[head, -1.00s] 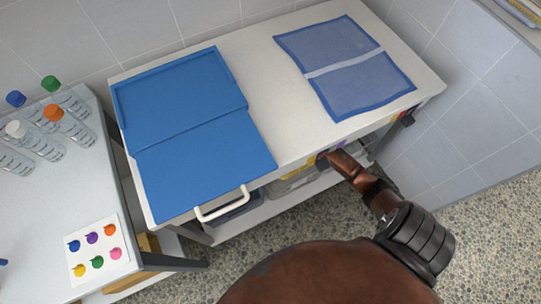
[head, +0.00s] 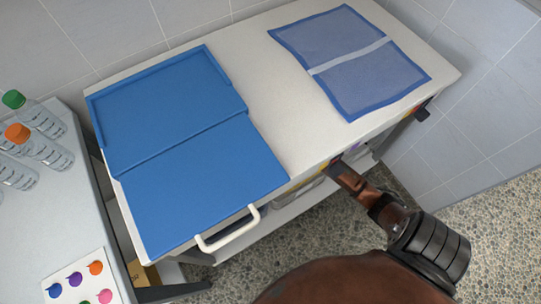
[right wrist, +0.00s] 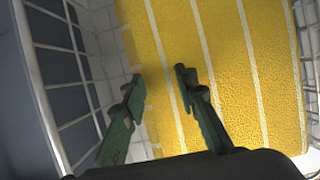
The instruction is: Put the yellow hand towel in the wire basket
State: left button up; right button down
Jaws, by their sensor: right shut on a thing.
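The yellow hand towel (right wrist: 225,60), with pale stripes, fills the middle and right of the right wrist view. My right gripper (right wrist: 162,78) is shut on it, with the towel in and behind the gap between its fingers. A pale wire grid (right wrist: 75,55) at the left of that view looks like a side of the wire basket; more wire shows at the far right edge. In the head view my right gripper (head: 337,168) is at the front edge of the white table, its tips partly hidden under the top. My left gripper is not in view.
A side table (head: 60,215) at left holds several bottles. A shelf under the white table holds containers, mostly hidden.

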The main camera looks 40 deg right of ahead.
jog(key=shift+r, duration=0.1)
jog(key=shift+f, duration=0.6)
jog(key=c, duration=1.5)
grip_release()
jog(key=shift+c, duration=0.2)
